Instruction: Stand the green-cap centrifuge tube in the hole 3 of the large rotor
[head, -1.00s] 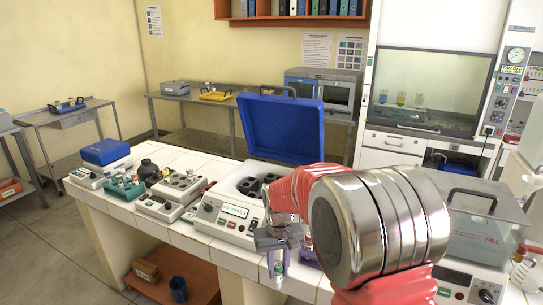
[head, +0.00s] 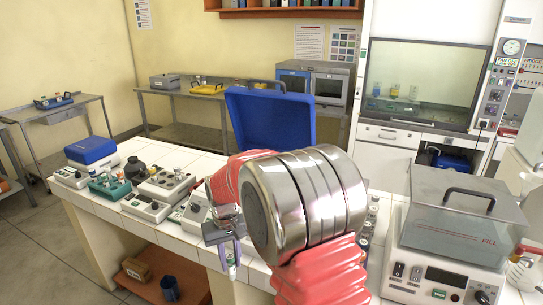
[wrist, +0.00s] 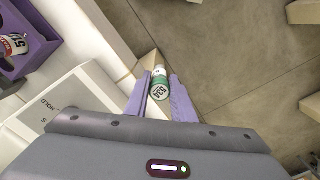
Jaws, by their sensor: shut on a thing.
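My gripper (head: 231,252) is shut on a centrifuge tube (head: 231,268), which hangs below the fingers in front of the bench's front edge. In the wrist view, the tube (wrist: 159,84) shows green and white with printed digits, between the purple fingers (wrist: 160,102). The centrifuge (head: 194,213) stands on the bench behind my gripper, its blue lid (head: 262,118) raised. My arm hides its bowl, so the large rotor and hole 3 are not visible.
A purple rack (wrist: 40,50) with a marked tube lies left in the wrist view. A lidded bath (head: 465,225) stands at right, and small devices (head: 165,182) fill the bench's left part. Open floor lies in front of the bench.

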